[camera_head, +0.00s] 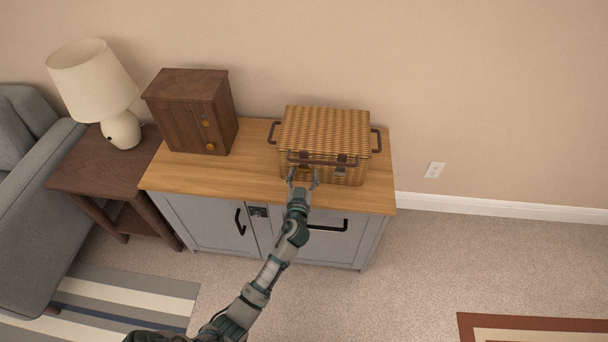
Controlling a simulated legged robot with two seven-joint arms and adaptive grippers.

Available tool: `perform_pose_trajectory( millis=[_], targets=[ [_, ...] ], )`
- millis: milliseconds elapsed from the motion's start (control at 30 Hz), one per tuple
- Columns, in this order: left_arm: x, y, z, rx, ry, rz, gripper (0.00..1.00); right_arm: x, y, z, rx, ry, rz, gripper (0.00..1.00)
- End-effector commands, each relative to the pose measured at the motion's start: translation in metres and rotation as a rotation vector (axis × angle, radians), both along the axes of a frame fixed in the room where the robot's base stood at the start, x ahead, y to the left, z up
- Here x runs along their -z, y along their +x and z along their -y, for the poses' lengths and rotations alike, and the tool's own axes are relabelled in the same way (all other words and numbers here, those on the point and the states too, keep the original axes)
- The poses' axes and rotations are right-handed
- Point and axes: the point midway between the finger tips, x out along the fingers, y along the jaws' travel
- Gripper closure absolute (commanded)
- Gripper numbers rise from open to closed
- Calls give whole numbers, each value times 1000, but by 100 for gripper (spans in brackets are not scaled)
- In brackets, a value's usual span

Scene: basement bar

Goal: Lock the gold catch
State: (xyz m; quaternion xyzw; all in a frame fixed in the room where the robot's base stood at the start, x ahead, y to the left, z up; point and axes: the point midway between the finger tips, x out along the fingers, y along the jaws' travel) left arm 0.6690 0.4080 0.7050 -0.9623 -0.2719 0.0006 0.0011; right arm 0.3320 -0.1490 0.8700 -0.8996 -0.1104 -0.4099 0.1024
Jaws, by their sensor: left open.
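A wicker basket (325,130) with a closed lid stands on the right of the wooden cabinet top. A dark brown front handle (322,162) crosses its front, with dark strap fittings, one at the right (342,162). My left gripper (303,178) is open and empty at the basket's front left, its fingers pointing at the left fitting and partly covering it. I cannot tell contact. A dark wooden box (190,110) on the left has two small gold-coloured round pieces, upper (206,123) and lower (210,146). Which part is the gold catch is unclear. My right gripper is not in view.
A lamp (95,85) stands on a side table (105,165) beside a grey sofa (30,190). The cabinet top between box and basket is clear.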

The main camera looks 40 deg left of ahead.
Motion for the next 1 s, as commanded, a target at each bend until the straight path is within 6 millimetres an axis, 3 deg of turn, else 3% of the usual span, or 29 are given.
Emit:
perform_pose_trajectory(
  millis=[267,500,533,1000],
  targets=[
    [2,1,-4,0,-4,0,33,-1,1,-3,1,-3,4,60],
    [1,1,-4,0,-4,0,91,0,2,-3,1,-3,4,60],
    [1,1,-4,0,-4,0,93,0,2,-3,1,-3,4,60],
    [0,2,-3,2,82,-50,93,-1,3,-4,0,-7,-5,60]
  ],
)
